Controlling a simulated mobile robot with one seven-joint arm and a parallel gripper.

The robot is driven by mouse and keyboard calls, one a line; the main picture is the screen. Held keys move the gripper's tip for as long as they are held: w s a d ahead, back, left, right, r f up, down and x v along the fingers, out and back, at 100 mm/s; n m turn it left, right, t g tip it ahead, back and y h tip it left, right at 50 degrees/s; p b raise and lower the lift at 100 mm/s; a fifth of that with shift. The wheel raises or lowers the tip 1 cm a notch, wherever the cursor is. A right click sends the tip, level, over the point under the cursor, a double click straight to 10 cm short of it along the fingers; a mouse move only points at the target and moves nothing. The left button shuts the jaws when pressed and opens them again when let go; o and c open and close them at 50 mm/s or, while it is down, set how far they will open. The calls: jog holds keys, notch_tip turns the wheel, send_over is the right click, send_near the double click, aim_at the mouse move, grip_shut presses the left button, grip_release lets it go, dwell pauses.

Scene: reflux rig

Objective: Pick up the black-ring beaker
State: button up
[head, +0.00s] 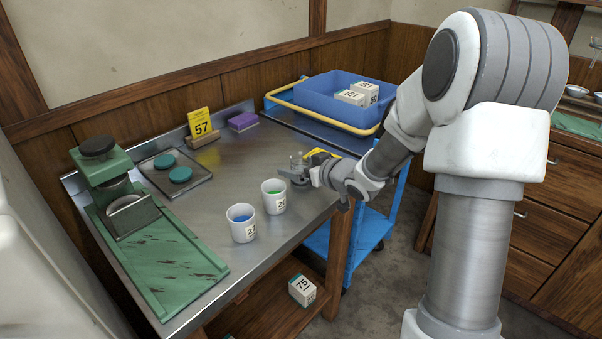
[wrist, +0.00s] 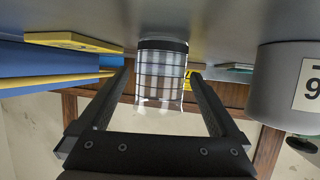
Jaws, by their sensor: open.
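The black-ring beaker (wrist: 161,80) is clear glass with a dark band at one end. In the wrist view, which looks upside down, it stands between the two fingers of my gripper (wrist: 160,72). The fingers are apart, with a gap showing on each side of the glass. In the head view the beaker (head: 297,161) is a small clear vessel near the right edge of the steel table, and my gripper (head: 304,178) is right at it. The gripper partly hides its lower part there.
Behind are a blue cart with a tub (head: 310,95), a yellow 57 sign (head: 199,123) and a purple block (head: 242,121).

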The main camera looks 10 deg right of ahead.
aim_at(301, 157)
jog(key=shift+c, duration=0.3)
jog(key=c, duration=1.5)
jog(key=shift+r, duration=0.2)
jog(key=shift+r+p, duration=0.55)
jog(key=shift+r, duration=0.2)
notch_tip(301, 157, up, 3)
jog(key=shift+d+f+p, duration=0.1)
jog(key=shift+p, duration=0.7)
jog(key=d+r+p, duration=0.3)
jog(key=s+d+r+p, duration=0.1)
jog(key=d+r+p, duration=0.3)
jog(key=s+d+r+p, duration=0.1)
jog(key=d+r+p, duration=0.3)
jog(key=shift+s+d+r, duration=0.15)
jog(key=shift+s+r, duration=0.05)
jog(key=shift+s, duration=0.05)
